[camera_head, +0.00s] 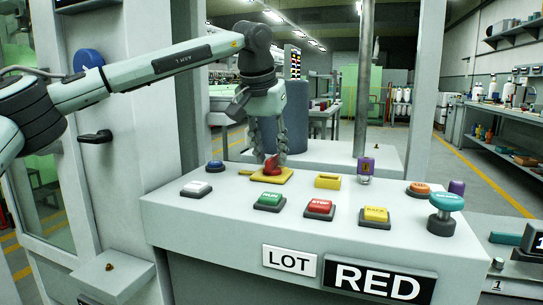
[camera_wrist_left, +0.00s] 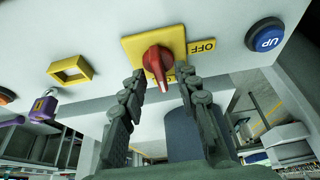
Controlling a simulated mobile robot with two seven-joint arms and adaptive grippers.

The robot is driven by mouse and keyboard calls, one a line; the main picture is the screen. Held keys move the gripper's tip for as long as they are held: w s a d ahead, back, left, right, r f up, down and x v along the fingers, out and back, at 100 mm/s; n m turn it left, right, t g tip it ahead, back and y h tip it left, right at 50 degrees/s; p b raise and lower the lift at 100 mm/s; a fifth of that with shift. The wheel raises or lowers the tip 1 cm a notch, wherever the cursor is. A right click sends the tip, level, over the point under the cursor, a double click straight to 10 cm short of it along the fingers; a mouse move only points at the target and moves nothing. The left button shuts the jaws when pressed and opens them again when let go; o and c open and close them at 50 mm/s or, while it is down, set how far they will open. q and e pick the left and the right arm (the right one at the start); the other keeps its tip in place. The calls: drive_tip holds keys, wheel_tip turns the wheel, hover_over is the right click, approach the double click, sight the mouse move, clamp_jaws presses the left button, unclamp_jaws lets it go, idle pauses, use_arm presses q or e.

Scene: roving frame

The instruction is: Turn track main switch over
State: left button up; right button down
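The main switch is a red rotary knob (camera_head: 272,166) on a yellow plate (camera_head: 287,178) on the sloped console top. In the left wrist view the knob (camera_wrist_left: 154,60) points down the picture, toward a label mostly hidden. The plate (camera_wrist_left: 135,46) also carries an OFF label at its right. My left gripper (camera_head: 268,153) comes down over the switch from above. In the wrist view its two fingers (camera_wrist_left: 161,82) are apart, one on each side of the knob's lower end, with gaps showing. I cannot tell whether either finger touches it. My right gripper is not in view.
Near the switch are a blue button (camera_head: 215,165), a white one (camera_head: 196,188), a green one (camera_head: 270,200), a red STOP button (camera_head: 319,209) and a yellow button (camera_head: 375,216). A yellow frame (camera_head: 328,181), purple padlock (camera_head: 366,168) and teal mushroom knob (camera_head: 444,205) stand rightward.

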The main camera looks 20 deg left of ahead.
use_arm(q)
drive_tip(key=shift+w+f, duration=0.2)
drive_tip(key=shift+f, duration=0.25)
drive_tip(key=shift+c, duration=0.4)
clamp_jaws()
